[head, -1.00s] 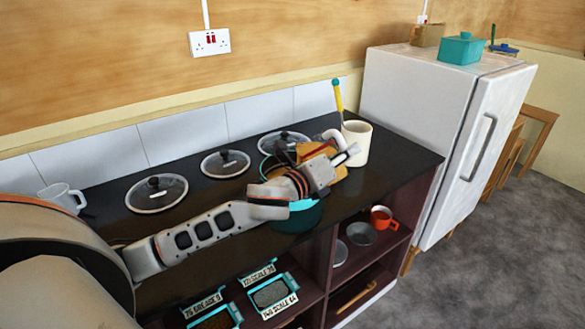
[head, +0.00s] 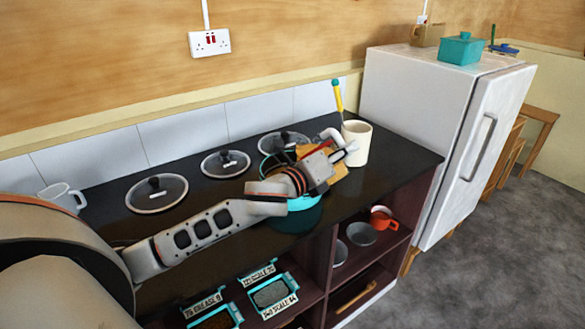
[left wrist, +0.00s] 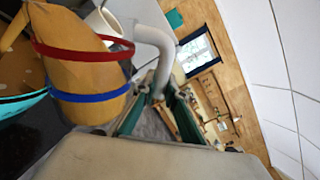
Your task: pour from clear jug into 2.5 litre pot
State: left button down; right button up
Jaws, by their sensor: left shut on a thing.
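My left gripper (head: 334,163) is shut on a white curved handle (left wrist: 152,40), which stands between its fingers in the left wrist view. Beside the handle is an orange-tan body with a red band (left wrist: 80,53) and a blue band (left wrist: 92,96). It seems to be the jug, tilted, but its clear wall is hard to make out. The teal pot (head: 297,217) stands on the dark counter below my gripper, partly hidden by my arm. A teal rim (left wrist: 25,97) shows at the left of the left wrist view. I see no flow. My right gripper is out of view.
A cream container (head: 357,145) with a yellow-handled utensil stands just right of the gripper. Several lids (head: 156,193) lie along the wall, and a white mug (head: 62,197) stands at left. Labelled trays (head: 270,291) sit below. A white fridge (head: 415,110) stands at right.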

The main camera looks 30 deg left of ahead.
pick_arm(q)
jog(key=shift+w+a+r+n, duration=0.15)
jog(key=shift+a+r+n, duration=0.2)
jog(key=shift+a+n, duration=0.35)
jog(key=shift+w+a+r+n, duration=0.1)
jog(key=shift+a+r+n, duration=0.3)
jog(key=shift+n, duration=0.6)
dwell(3.4)
jog(key=shift+s+d+f+m, duration=0.15)
jog(key=shift+d+f+m, duration=0.15)
jog(key=shift+d+m, duration=0.5)
jog(key=shift+s+d+f+m, duration=0.1)
jog(key=shift+d+f+m, duration=0.2)
jog(key=shift+m, duration=0.4)
jog(key=shift+s+d+f+m, duration=0.1)
jog(key=shift+d+f+m, duration=0.2)
jog(key=shift+m, duration=0.4)
jog(key=s+d+f+m, duration=0.1)
jog(key=d+f+m, duration=0.45)
jog(key=m, duration=0.25)
notch_tip(320, 180, up, 6)
jog(key=shift+r, duration=0.15)
jog(key=shift+a, duration=0.1)
